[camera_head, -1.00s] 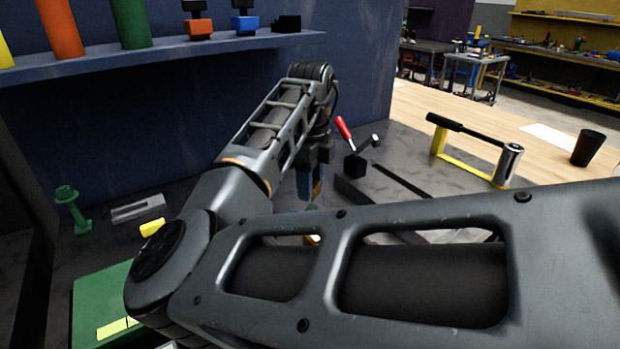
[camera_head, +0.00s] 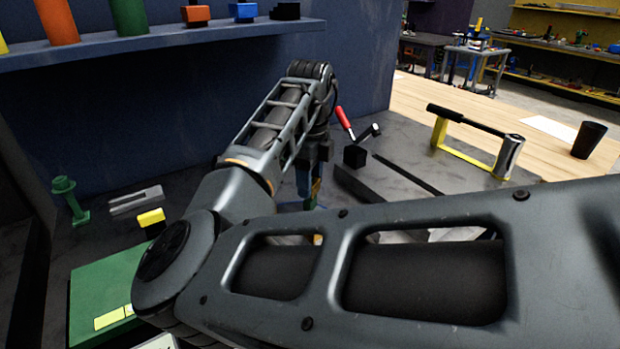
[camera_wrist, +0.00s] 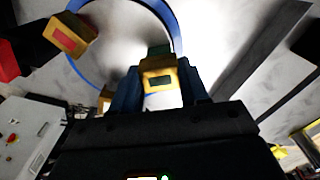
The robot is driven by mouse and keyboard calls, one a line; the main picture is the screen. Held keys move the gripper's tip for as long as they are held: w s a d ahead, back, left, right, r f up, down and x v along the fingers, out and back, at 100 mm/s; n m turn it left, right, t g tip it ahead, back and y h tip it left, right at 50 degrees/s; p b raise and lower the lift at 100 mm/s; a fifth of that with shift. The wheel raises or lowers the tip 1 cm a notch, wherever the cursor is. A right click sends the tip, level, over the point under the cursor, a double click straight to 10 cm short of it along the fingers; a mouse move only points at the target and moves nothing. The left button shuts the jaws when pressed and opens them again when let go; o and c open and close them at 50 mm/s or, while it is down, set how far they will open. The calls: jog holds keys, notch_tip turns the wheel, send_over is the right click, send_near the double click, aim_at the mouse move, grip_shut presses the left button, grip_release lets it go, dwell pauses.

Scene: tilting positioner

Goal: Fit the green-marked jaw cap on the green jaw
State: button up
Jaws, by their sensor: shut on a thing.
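My gripper (camera_wrist: 158,88) is shut on the green-marked jaw cap (camera_wrist: 153,64), a yellow block with a green patch, held between its blue fingers. In the head view, my gripper (camera_head: 309,193) is small and partly hidden by my arm. Just beyond the cap in the wrist view is a green part (camera_wrist: 160,50), probably the green jaw. The cap overlaps it in the picture, and I cannot tell whether they touch. A pale round plate (camera_wrist: 115,35) with a blue rim (camera_wrist: 172,20) lies behind.
Another yellow cap (camera_wrist: 70,38) with a red mark sits at the plate's left edge. A red-handled clamp (camera_head: 345,122) stands near my gripper. A yellow-framed holder (camera_head: 470,143) and a black cup (camera_head: 587,144) stand to the right. A blue wall shelf (camera_head: 165,42) is behind.

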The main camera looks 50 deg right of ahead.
jog(key=shift+f+b, duration=0.65)
jog(key=shift+f, duration=0.65)
jog(key=o, duration=1.7)
jog(key=shift+r, duration=0.1)
jog(key=shift+r+p, duration=1.9)
jog(key=shift+r, duration=0.35)
jog(key=shift+r+p, duration=0.4)
jog(key=shift+r, duration=0.8)
